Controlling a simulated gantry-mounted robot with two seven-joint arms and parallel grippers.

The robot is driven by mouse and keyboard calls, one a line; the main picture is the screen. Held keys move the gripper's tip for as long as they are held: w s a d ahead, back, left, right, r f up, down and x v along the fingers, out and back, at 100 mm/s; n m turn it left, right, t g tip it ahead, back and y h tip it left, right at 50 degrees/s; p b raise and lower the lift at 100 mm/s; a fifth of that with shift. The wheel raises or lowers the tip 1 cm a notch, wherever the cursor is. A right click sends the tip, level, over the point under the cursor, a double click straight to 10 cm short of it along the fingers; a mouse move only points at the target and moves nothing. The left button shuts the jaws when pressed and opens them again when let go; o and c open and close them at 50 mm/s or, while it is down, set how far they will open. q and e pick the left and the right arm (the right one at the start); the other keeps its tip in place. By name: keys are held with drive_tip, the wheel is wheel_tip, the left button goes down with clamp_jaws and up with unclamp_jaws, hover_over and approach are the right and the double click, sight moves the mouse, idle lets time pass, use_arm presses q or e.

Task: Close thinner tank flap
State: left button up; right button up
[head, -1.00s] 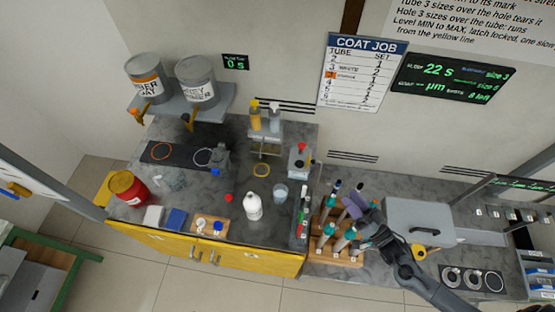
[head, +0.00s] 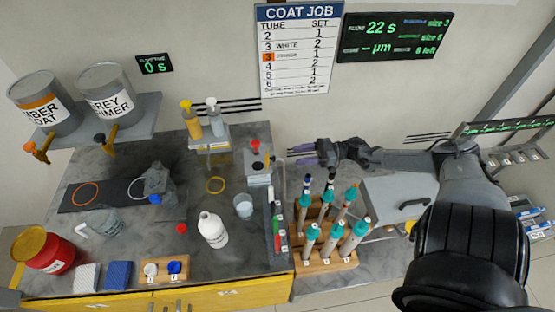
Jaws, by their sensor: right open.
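My right gripper (head: 300,155) has purple fingers. It is open and empty, held in front of the back wall and above the counter, pointing left. Just left of its fingertips stands a small grey-white box unit (head: 258,174) with a red knob on top; I see no contact. No label reading thinner tank is legible. A grey box with a dark handle (head: 398,202) stands on the right counter, partly hidden by my right arm. I cannot tell which unit is the thinner tank, or how its flap stands. My left gripper is not in view.
A wooden rack (head: 322,262) holds several teal-topped rods below my right gripper. A red can (head: 50,252) stands far left. Two labelled drums (head: 108,97) sit on a wall shelf.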

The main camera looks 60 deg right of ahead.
drive_tip(key=b+x, duration=0.1)
drive_tip(key=x, duration=0.7)
drive_tip(key=shift+w+a, duration=0.2)
drive_tip(key=shift+w, duration=0.05)
drive_tip(key=shift+c, duration=0.3)
drive_tip(key=shift+r, duration=0.1)
clamp_jaws()
